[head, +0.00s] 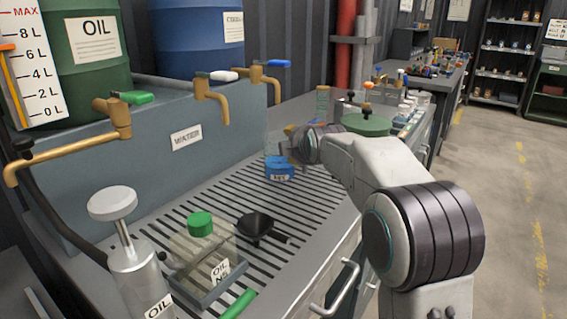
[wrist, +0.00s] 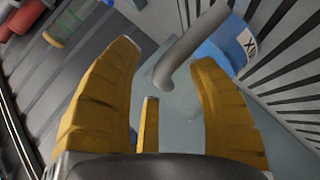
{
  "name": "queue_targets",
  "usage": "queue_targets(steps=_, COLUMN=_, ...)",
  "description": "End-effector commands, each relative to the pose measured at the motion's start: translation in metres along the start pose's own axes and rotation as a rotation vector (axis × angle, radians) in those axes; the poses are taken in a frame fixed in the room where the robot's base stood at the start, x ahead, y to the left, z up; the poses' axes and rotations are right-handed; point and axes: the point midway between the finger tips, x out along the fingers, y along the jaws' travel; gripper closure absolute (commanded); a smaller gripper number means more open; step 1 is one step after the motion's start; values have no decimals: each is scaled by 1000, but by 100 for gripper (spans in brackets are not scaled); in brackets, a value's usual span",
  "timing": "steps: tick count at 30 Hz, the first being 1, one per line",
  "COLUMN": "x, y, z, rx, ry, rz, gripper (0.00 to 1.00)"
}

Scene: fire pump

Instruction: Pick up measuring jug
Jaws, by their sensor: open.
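A clear jug with a blue base (head: 279,172) bearing a white label stands on the slotted drain counter in the head view, just left of my gripper (head: 291,137). In the wrist view the jug's grey handle (wrist: 190,45) hangs between the yellow fingers of my gripper (wrist: 167,62). The jug's blue part (wrist: 228,43) lies behind the right finger. The fingers are spread apart and the gripper is open. I cannot tell whether a finger touches the handle. My wrist hides part of the jug in the head view.
A clear oil container (head: 203,245) with a green cap, a black funnel (head: 258,226) and a pump bottle (head: 130,250) stand at the front left. Brass taps (head: 212,92) overhang the counter. A green round lid (head: 366,124) is beyond my wrist.

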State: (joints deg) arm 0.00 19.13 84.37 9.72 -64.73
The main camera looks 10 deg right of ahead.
Motion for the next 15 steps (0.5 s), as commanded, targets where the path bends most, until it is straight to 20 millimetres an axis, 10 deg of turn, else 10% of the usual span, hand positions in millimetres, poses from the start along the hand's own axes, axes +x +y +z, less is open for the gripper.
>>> queue_targets(steps=8, x=1, y=0, z=0, rx=0, ry=0, rz=0, gripper=46)
queue_targets(steps=15, x=0, y=0, z=0, rx=0, ry=0, rz=0, gripper=67)
